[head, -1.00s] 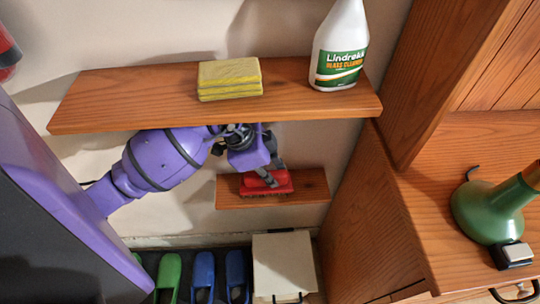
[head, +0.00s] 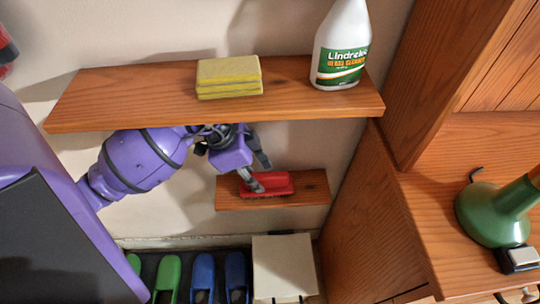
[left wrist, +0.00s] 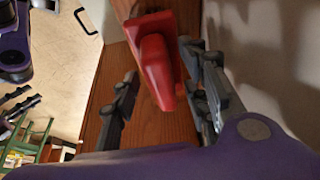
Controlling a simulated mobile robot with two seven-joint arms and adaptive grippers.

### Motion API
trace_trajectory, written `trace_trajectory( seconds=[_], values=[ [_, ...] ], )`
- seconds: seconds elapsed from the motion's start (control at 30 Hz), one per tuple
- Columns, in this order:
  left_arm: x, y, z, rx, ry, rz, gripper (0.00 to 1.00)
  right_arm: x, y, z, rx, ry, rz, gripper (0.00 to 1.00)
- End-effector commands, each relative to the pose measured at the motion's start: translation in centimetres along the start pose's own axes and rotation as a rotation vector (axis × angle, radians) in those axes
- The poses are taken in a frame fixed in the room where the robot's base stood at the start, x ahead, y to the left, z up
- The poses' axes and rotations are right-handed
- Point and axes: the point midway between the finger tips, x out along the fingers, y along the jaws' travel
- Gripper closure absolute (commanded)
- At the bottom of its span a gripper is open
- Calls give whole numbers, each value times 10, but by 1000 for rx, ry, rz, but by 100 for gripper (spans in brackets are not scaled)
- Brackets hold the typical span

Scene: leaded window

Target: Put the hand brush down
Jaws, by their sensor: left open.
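The red hand brush (head: 276,184) rests on the small lower wooden shelf (head: 310,194) in the head view. In the left wrist view the brush (left wrist: 155,62) lies on the wood with its handle pointing toward my gripper.
The upper shelf (head: 130,100) hangs above my left arm, with yellow sponges (head: 229,78) and a glass cleaner bottle (head: 342,45) on it. A wooden cabinet (head: 365,220) stands to the right. Blue and green shoes (head: 204,275) and a pale box (head: 284,265) are below.

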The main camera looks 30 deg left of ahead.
Motion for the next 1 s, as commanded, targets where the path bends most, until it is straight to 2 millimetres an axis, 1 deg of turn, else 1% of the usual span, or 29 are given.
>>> trace_trajectory(
  seconds=[0.03, 0.2, 0.3, 0.4, 0.57, 1.0],
  values=[
    [-5, 0, 14, -4, -3, 1, 58, 0, 0, -1, 0, 1, 0, 60],
    [-19, 1, 48, -2, -2, 1, 58, -1, 0, -1, -1, 1, 1, 60],
    [-26, 0, 63, -1, -1, 0, 58, -1, 0, -1, -1, 1, 1, 60],
    [-30, 0, 72, 0, 1, 0, 58, -1, 0, -1, -1, 0, 1, 60],
    [-33, 0, 79, 1, 2, -1, 58, -1, 0, 0, -1, -1, 1, 60],
    [-33, 0, 79, 1, 2, -1, 58, -1, 0, 2, -1, -4, 1, 60]
  ],
)
